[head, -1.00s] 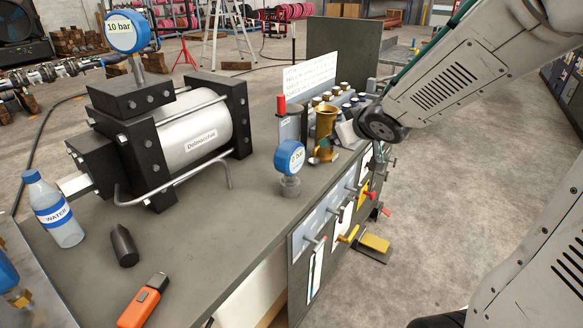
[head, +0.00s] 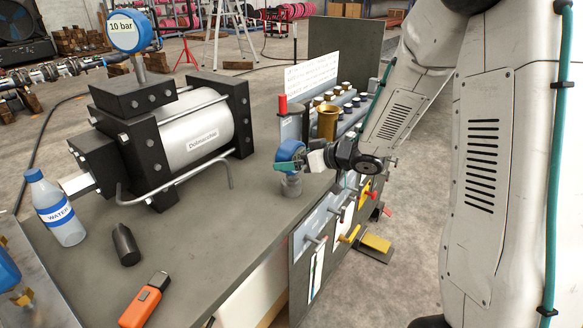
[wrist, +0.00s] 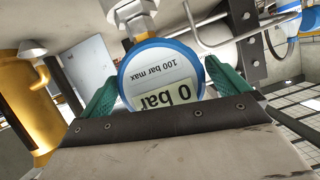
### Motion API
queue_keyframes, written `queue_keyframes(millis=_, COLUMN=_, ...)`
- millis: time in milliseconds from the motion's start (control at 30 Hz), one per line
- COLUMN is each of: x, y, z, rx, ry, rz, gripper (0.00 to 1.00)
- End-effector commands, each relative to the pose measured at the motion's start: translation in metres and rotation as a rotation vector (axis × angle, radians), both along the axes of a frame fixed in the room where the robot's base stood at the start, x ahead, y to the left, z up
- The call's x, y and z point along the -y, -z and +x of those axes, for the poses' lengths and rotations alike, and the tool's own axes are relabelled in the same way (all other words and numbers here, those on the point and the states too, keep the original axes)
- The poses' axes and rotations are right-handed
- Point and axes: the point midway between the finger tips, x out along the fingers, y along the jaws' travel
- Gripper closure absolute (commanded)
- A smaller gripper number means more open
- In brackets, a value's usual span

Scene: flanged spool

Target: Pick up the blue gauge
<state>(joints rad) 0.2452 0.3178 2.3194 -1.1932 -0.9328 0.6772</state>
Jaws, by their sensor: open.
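The blue gauge (head: 288,152) stands upright on a grey metal fitting (head: 291,184) on the bench, its face partly hidden by my gripper. My gripper (head: 306,160) is at its right side, level with the dial, jaws open. In the wrist view the gauge (wrist: 158,72) appears upside down, reading "0 bar" and "100 bar max". It sits between the two green fingers of my gripper (wrist: 160,76), with a finger on either side. I cannot tell whether either finger touches it. A second blue gauge reading "10 bar" (head: 128,32) stands on top of the pump.
The pump (head: 196,138) fills the bench's left. A brass cup (head: 327,121) and a red-topped post (head: 283,105) stand just behind the gauge. The bench before the gauge is clear.

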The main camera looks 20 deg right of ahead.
Motion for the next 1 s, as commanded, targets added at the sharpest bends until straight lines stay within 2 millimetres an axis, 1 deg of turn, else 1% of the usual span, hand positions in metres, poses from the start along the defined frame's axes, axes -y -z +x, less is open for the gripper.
queue_keyframes(millis=33, x=-0.005, y=0.003, z=0.005, rx=-0.001, ry=-0.002, rz=0.0, gripper=0.0)
queue_keyframes(millis=133, x=-0.009, y=0.006, z=0.011, rx=0.0, ry=-0.001, rz=0.0, gripper=0.0)
queue_keyframes(millis=367, x=-0.01, y=0.006, z=0.013, rx=0.001, ry=0.001, rz=0.0, gripper=0.0)
queue_keyframes(millis=400, x=-0.01, y=0.006, z=0.013, rx=0.001, ry=0.001, rz=0.0, gripper=0.03)
queue_keyframes(millis=467, x=-0.01, y=0.006, z=0.013, rx=0.001, ry=0.001, rz=0.0, gripper=0.19)
queue_keyframes(millis=500, x=-0.01, y=0.006, z=0.013, rx=0.001, ry=0.001, rz=0.0, gripper=0.31)
queue_keyframes(millis=567, x=-0.01, y=0.006, z=0.012, rx=0.0, ry=0.001, rz=0.0, gripper=0.47)
queue_keyframes(millis=600, x=-0.01, y=0.005, z=0.013, rx=0.002, ry=0.001, rz=0.0, gripper=0.53)
queue_keyframes(millis=767, x=-0.01, y=0.005, z=0.013, rx=0.002, ry=0.001, rz=0.0, gripper=0.53)
queue_keyframes(millis=867, x=-0.01, y=0.002, z=0.013, rx=0.004, ry=0.001, rz=0.0, gripper=0.53)
queue_keyframes(millis=1000, x=-0.01, y=-0.017, z=0.013, rx=0.008, ry=0.0, rz=-0.002, gripper=0.53)
